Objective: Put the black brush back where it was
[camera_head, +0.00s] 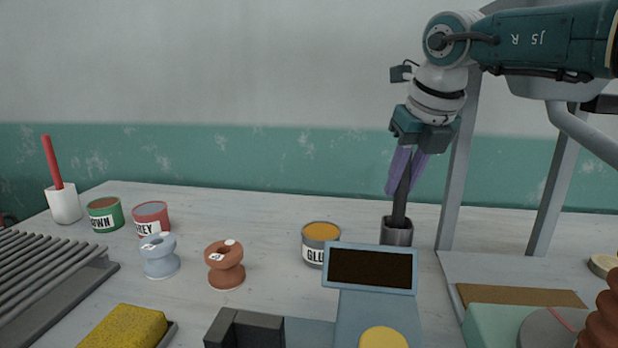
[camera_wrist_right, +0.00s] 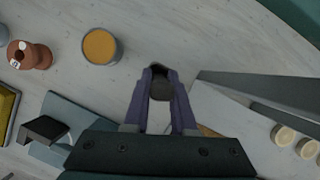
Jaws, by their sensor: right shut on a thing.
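The black brush (camera_head: 401,207) is between the purple fingers of my right gripper (camera_head: 404,180), which is shut on it. It stands close to upright, leaning slightly. Its lower end reaches the mouth of a dark grey cup (camera_head: 396,237) on the table and appears to be inside; the tip is hidden. In the right wrist view the brush (camera_wrist_right: 161,89) shows end-on between the fingers (camera_wrist_right: 160,95), with the cup rim (camera_wrist_right: 157,69) just beyond it. My left gripper is not in view.
A glue tin (camera_head: 321,243) stands left of the cup, and a grey post (camera_head: 456,190) rises close to its right. A blue device with a dark screen (camera_head: 370,268) is in front. A white holder (camera_head: 64,204) with a red-handled tool stands far left.

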